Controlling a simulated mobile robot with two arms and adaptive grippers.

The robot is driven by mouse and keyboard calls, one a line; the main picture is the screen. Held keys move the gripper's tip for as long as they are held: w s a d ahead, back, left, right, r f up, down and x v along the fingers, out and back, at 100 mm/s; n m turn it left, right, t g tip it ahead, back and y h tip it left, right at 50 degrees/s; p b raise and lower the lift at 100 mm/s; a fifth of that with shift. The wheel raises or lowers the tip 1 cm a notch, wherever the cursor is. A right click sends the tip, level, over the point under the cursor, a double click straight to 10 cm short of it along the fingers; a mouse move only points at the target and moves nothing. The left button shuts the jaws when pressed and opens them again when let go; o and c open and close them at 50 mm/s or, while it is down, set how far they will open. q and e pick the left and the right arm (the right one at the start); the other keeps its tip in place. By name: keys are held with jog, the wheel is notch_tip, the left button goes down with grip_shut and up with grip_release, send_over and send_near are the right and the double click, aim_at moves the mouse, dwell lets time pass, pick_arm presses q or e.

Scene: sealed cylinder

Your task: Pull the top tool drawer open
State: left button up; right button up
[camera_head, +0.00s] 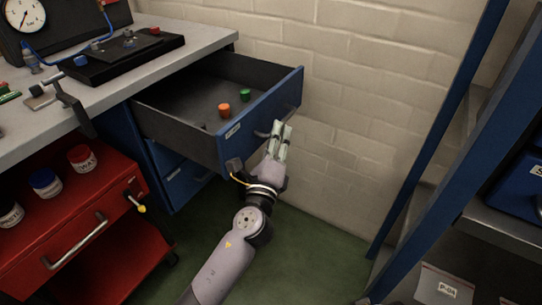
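The top tool drawer (231,147) stands well out from under the workbench, its dark grey inside showing. Its blue front has a small white label and a handle (261,134) that is partly hidden by my fingers. An orange cap (224,110) and a green cap (245,95) are in the drawer.
A lower blue drawer (187,180) is beneath. A red cart (72,240) with several jars stands at the lower left. The workbench top (195,42) holds a gauge and a black tray. A blue shelf rack (440,150) stands at right; green floor (310,255) is clear between.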

pick_arm(q)
jog(key=v, duration=0.7)
jog(key=shift+s, duration=0.35)
jog(key=shift+a+f, duration=0.1)
jog(key=shift+f, duration=0.1)
